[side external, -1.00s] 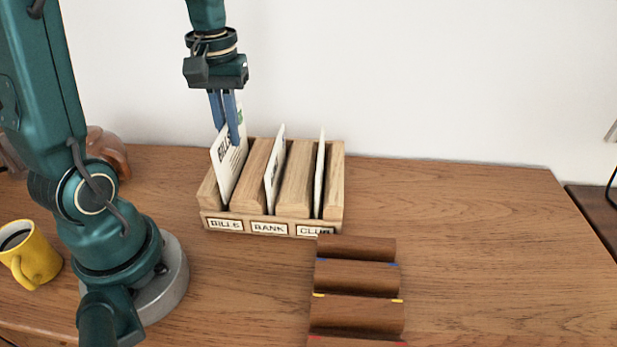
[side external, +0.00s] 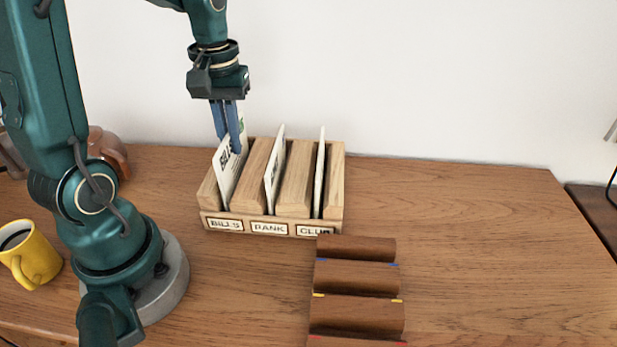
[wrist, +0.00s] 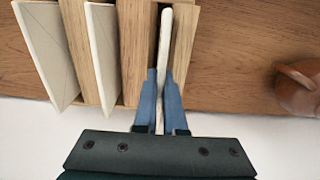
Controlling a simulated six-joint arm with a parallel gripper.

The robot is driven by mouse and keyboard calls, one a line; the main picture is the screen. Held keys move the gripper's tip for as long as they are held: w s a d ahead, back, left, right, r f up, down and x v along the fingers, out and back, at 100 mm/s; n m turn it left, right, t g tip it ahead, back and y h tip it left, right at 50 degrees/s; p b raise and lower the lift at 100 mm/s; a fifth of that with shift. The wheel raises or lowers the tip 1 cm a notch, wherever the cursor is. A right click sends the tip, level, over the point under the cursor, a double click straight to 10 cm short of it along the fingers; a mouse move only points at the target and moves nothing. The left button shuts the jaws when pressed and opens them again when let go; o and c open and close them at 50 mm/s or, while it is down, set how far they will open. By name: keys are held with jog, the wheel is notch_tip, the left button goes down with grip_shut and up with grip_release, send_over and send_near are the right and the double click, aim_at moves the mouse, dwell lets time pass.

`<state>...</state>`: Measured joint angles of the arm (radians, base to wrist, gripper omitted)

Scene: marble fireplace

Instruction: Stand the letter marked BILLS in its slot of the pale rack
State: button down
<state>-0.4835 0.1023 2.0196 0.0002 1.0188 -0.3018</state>
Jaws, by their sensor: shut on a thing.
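The BILLS letter (side external: 229,178) is a white card standing in the left slot of the pale rack (side external: 265,227), above the BILLS label. It leans slightly. My gripper (side external: 235,148) is shut on its upper part, with a blue finger on each side; the fingers hide some of its print. In the wrist view the letter (wrist: 165,40) shows edge-on between the fingertips (wrist: 162,75), inside the gap between wooden blocks. The letter's bottom edge is hidden in the rack.
Two other letters stand in the BANK (side external: 275,170) and CLUB (side external: 319,175) slots. A brown ridged holder (side external: 357,280), empty where visible, lies in front of the rack. A yellow mug (side external: 37,262) stands at the left. The table's right side is clear.

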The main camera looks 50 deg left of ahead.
jog(key=shift+f, duration=0.95)
jog(key=shift+f, duration=0.1)
jog(key=c, duration=0.9)
grip_release()
jog(key=shift+r, duration=4.55)
